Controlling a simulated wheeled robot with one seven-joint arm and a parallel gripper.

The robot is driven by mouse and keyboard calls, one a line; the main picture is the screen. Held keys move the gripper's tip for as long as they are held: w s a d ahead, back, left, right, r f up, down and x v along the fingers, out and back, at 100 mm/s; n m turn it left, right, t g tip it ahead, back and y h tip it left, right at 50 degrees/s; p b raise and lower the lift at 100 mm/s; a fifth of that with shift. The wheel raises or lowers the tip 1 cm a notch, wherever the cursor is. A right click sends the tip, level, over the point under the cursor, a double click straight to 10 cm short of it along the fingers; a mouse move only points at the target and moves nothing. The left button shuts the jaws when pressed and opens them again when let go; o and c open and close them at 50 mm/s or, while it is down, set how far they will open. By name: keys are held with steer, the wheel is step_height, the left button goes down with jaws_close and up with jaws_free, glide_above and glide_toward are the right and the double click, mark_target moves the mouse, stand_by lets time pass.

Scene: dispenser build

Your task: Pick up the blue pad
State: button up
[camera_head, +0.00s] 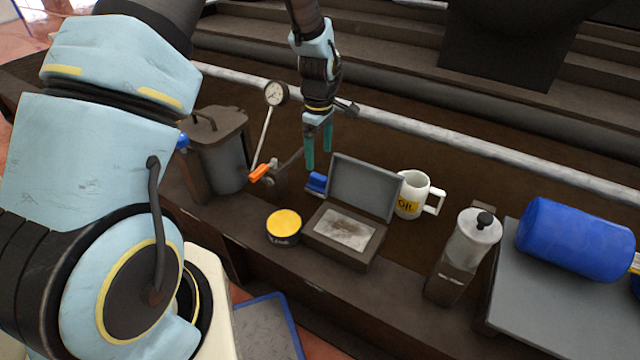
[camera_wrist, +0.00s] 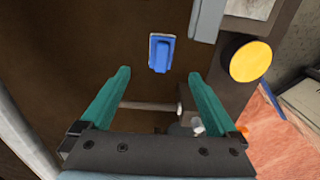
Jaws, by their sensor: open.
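The blue pad (camera_head: 316,183) lies on the brown bench, just left of the open grey box, partly hidden behind it in the head view. In the wrist view the blue pad (camera_wrist: 161,53) shows whole, with a raised lighter-blue part on top. It lies beyond the fingertips, roughly midway between them. My gripper (camera_head: 318,160) points down above the bench, close to the pad in the head view. In the wrist view my gripper (camera_wrist: 160,75) has its two teal fingers wide apart with nothing between them.
The open grey box (camera_head: 362,187) and a yellow-lidded tin (camera_head: 284,227) stand near the pad. A white mug (camera_head: 411,196) is right of the box. A dial gauge (camera_head: 276,94) on a stand, an orange-handled item (camera_head: 262,173) and a lidded canister (camera_head: 222,158) are to the left.

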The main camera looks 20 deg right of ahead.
mark_target(319, 176)
step_height(319, 176, down, 10)
steer(key=b, duration=0.2)
steer(key=shift+s+a+r+b, duration=0.1)
steer(key=shift+b, duration=0.3)
steer(key=c, duration=1.5)
step_height(319, 176, up, 10)
steer(key=p, duration=0.2)
steer(key=shift+p, duration=0.4)
